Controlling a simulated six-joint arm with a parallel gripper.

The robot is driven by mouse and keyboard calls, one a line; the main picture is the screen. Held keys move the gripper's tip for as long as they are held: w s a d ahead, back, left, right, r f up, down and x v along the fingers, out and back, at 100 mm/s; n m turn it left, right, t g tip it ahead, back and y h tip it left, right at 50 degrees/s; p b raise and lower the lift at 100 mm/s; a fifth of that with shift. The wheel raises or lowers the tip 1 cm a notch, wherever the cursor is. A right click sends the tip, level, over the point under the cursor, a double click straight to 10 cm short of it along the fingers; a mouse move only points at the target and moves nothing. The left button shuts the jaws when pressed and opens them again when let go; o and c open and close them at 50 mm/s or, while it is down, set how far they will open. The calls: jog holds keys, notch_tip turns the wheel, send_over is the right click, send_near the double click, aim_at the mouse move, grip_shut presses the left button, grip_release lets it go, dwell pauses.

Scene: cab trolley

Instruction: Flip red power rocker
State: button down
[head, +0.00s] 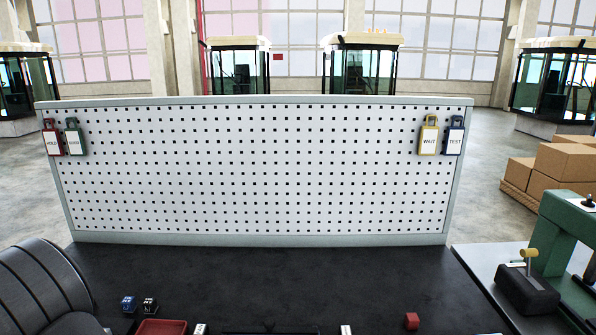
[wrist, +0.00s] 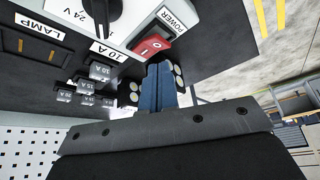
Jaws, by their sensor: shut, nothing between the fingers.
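I cannot tell clearly which side of the rocker is pressed in. Neither the rocker panel nor my gripper can be made out in the head view.
A dark knob (wrist: 103,10), a LAMP label (wrist: 40,27) and several small fuses (wrist: 97,72) are near the rocker. In the head view, a pegboard (head: 255,170) with hanging tags stands behind the dark bench (head: 270,275). A red tray (head: 160,327) is at the front left.

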jog(key=shift+f, duration=1.3)
dwell(0.5)
jog(key=shift+r, duration=3.55)
notch_tip(320, 180, down, 7)
jog(key=shift+f, duration=0.1)
